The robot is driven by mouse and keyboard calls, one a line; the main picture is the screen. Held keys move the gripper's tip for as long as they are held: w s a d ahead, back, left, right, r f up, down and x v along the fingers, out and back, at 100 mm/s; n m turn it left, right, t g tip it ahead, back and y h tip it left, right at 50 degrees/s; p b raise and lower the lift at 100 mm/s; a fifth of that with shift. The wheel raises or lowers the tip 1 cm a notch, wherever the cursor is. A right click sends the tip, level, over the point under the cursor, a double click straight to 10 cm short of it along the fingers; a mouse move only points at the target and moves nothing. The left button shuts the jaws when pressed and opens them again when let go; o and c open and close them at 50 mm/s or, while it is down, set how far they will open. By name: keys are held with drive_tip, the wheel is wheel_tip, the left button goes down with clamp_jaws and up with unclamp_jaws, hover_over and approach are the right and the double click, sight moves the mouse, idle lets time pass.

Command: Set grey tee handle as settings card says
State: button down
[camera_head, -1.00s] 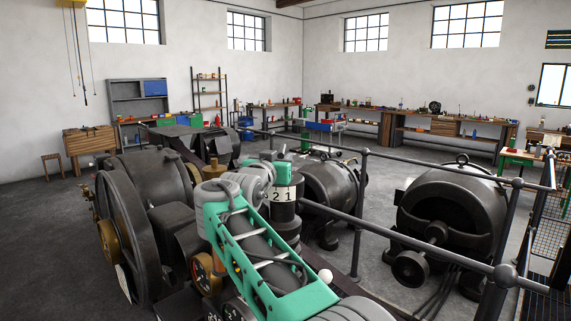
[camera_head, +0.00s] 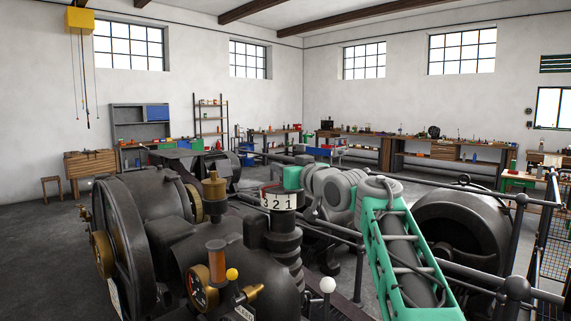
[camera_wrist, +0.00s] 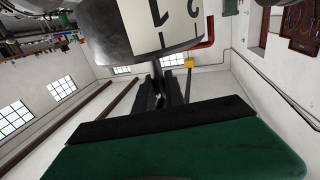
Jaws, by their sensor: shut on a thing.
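A dark post carries a white band with the black numbers 3, 2 and 1 (camera_head: 280,200) near the middle of the head view. My gripper (camera_head: 292,178), with its green body, is at the top of this post. In the wrist view the numbered band (camera_wrist: 160,22) is at the top, close to my gripper. The dark fingers (camera_wrist: 160,92) are closed together there on a thin dark part. I take this for the grey tee handle, but its shape is mostly hidden. No settings card can be made out.
The dark machine (camera_head: 225,250) fills the foreground, with a brass gauge (camera_head: 200,290), a yellow knob (camera_head: 232,274) and a white ball knob (camera_head: 327,285). Railings (camera_head: 480,275) and a large dynamo (camera_head: 462,235) are at the right. Workbenches (camera_head: 440,154) line the back wall.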

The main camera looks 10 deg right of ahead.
drive_tip(key=y+p, duration=0.1)
drive_tip(key=r+n+g+y+p, duration=0.1)
drive_tip(key=p, duration=0.1)
drive_tip(key=shift+w+d+n, duration=0.1)
drive_tip(key=shift+d+n, duration=0.2)
drive_tip(key=n+g+y+p, duration=0.2)
drive_tip(key=y+p, duration=0.1)
drive_tip(key=p, duration=0.3)
drive_tip(key=shift+a, duration=0.1)
drive_tip(key=n+g+y+p, duration=0.1)
drive_tip(key=p, duration=0.1)
drive_tip(key=shift+f+y+p, duration=0.1)
drive_tip(key=shift+y+p, duration=0.2)
drive_tip(key=shift+p, duration=0.05)
drive_tip(key=shift+a+f+n+g+y+p, duration=0.15)
drive_tip(key=shift+f+n+g+y+p, duration=0.2)
drive_tip(key=shift+n+g+p, duration=0.4)
drive_tip(key=c, duration=1.4)
unclamp_jaws()
